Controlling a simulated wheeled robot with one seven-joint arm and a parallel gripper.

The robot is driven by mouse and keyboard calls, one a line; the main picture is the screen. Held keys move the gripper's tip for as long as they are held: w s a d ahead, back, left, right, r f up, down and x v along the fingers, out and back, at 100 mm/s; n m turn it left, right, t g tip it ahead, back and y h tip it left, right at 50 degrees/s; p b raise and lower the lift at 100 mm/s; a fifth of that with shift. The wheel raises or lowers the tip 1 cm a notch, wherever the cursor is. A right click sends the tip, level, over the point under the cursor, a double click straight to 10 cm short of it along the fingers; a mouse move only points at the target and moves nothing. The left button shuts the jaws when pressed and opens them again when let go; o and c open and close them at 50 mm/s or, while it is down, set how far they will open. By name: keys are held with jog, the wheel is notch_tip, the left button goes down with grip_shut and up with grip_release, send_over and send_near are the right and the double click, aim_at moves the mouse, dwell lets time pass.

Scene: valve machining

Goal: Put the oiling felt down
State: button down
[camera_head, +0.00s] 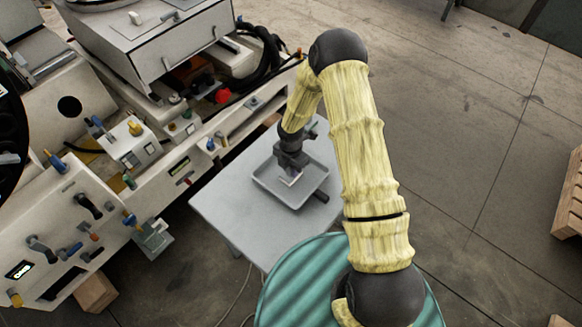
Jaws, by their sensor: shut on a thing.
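My gripper (291,174) points down over a shallow grey tray (262,186) on a small grey table (226,203). Its jaws are shut on a small pale piece, which I take to be the oiling felt (290,181). The felt is small and partly hidden by the gripper. I cannot tell whether it touches the tray floor or hangs just above it. A short dark cylindrical thing (321,196) shows at the tray's right edge; I cannot tell whether it is part of my gripper.
A large machine with levers and knobs (130,150) stands close along the table's left side. A green ribbed round surface (300,290) is in front of the table. Open concrete floor (460,120) lies to the right, with wooden pallets (570,200) at the far right edge.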

jog(key=shift+f, duration=0.1)
jog(key=c, duration=1.2)
grip_release()
notch_tip(320, 180, up, 12)
jog(key=shift+r, duration=0.2)
